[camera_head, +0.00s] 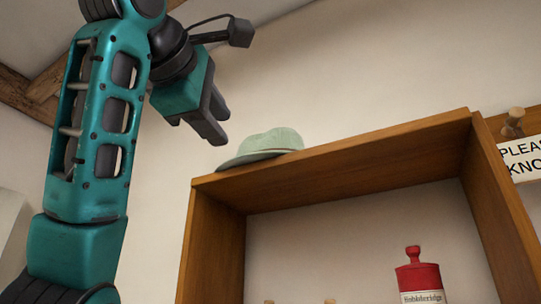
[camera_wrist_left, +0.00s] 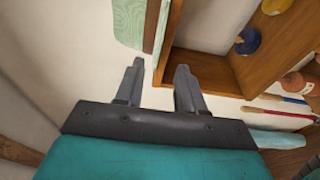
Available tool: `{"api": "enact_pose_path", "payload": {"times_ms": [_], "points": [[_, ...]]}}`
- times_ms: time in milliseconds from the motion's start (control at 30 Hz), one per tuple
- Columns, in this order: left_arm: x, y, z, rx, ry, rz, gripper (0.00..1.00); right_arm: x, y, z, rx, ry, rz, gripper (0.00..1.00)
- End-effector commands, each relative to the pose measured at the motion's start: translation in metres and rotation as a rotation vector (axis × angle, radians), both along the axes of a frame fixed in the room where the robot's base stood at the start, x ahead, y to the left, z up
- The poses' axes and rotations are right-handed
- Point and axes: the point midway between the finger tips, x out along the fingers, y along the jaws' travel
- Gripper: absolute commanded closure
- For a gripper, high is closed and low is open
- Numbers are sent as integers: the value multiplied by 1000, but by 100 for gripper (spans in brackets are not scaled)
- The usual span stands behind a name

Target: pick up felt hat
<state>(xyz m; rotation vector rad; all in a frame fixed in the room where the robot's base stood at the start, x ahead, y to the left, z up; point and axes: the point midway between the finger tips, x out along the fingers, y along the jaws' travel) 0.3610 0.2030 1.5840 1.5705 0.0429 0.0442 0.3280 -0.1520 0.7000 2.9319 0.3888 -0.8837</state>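The felt hat (camera_head: 268,143) is pale green with a thin brown band. It lies brim-down on top of a wooden shelf unit, at its left end in the head view. In the left wrist view the hat (camera_wrist_left: 129,22) shows at the top edge, partly cut off. My left gripper (camera_head: 216,128) is above and to the left of the hat, apart from it. In the left wrist view its two fingers (camera_wrist_left: 160,68) are spread with nothing between them. My right gripper is in neither view.
The wooden shelf unit (camera_head: 340,170) is open-fronted and holds a red bottle (camera_head: 418,275). A wooden peg (camera_head: 513,122) and a lettered sign (camera_head: 522,158) are at the right. The wall space above the shelf is clear.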

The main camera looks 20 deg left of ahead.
Motion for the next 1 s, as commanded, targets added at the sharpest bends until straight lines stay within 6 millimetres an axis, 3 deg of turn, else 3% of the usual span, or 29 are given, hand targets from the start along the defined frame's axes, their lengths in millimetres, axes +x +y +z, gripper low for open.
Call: {"api": "enact_pose_path", "payload": {"times_ms": [33, 300, 667, 1000], "points": [[9, -1, 6, 1, 3, -2, 62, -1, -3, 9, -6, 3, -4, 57], [35, 0, 6, 4, 1, -3, 62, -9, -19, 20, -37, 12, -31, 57], [50, 4, 1, 0, 1, 2, 62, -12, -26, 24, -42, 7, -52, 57], [94, 8, 1, 0, 1, 1, 62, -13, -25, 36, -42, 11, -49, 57]]}}
